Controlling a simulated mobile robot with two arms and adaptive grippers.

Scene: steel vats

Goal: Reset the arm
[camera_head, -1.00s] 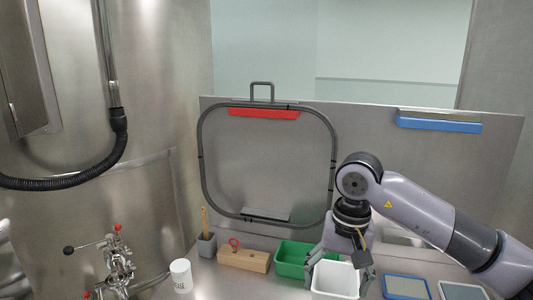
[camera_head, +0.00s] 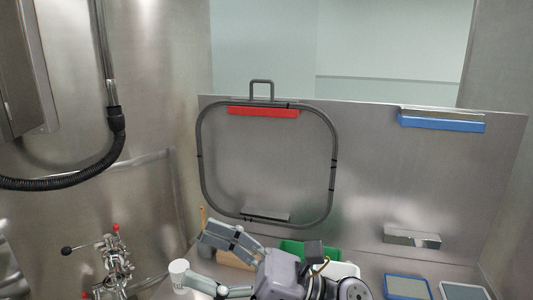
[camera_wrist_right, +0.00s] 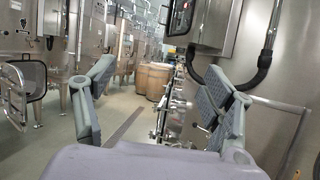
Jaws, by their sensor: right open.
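My right gripper (camera_head: 198,254) is low in the head view, with its fingers spread and pointing left. One finger passes in front of the wooden block (camera_head: 236,259) and the other is close to the white cup (camera_head: 179,272); I cannot tell if it touches the cup. In the right wrist view, the open jaws (camera_wrist_right: 150,75) have nothing between them and face a floor aisle with steel vats. My right arm is folded low at the front of the counter. My left gripper does not show.
A green bin (camera_head: 293,246) and a white bin (camera_head: 347,269) are partly hidden behind my right arm. Two blue-framed and grey flat pads (camera_head: 407,287) lie at the right. Valves (camera_head: 115,262) with red knobs stand at the left. Wooden barrels (camera_wrist_right: 152,80) stand in the aisle.

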